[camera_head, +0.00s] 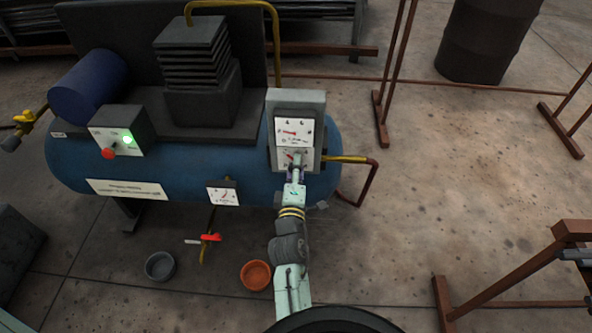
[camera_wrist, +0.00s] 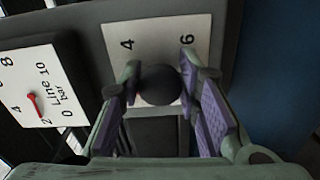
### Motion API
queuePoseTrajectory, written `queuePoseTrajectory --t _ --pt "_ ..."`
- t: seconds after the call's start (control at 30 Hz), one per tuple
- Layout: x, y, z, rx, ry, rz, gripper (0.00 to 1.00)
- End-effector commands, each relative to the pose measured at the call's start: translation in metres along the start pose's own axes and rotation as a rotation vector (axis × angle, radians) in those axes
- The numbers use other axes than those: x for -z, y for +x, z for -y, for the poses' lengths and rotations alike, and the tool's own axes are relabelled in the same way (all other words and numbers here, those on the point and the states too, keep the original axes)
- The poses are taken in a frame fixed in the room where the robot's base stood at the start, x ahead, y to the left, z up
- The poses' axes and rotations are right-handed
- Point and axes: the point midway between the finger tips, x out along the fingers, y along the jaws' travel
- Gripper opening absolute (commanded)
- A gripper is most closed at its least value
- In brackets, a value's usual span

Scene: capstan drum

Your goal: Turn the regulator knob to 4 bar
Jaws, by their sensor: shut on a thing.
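The regulator knob (camera_wrist: 158,86) is a dark round knob on a white scale plate (camera_wrist: 145,35) marked 4 and 6. My gripper (camera_wrist: 160,83) has a finger on each side of the knob and is shut on it. Any pointer mark on the knob is hidden or too dark to see. The line gauge (camera_wrist: 28,88), beside the plate, has a red needle with one end near the 2. In the head view, my gripper (camera_head: 297,162) is at the lower part of the grey regulator panel (camera_head: 312,100) and covers the knob; the gauge (camera_head: 294,131) sits above.
The panel stands on a blue tank (camera_head: 75,165) with a control box (camera_head: 122,132) with a green light. A yellow pipe (camera_head: 345,159) runs off right of the panel. An orange bowl (camera_head: 256,275) and a grey bowl (camera_head: 160,266) lie on the floor. The right floor is open between brown frames.

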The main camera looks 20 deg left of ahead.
Motion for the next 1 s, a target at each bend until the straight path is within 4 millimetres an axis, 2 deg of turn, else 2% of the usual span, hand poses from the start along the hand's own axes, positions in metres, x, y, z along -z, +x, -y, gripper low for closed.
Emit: queuePoseTrajectory --t 1.0 --pt "0.0004 0.0008 0.0031 -0.006 0.963 -0.001 0.02"
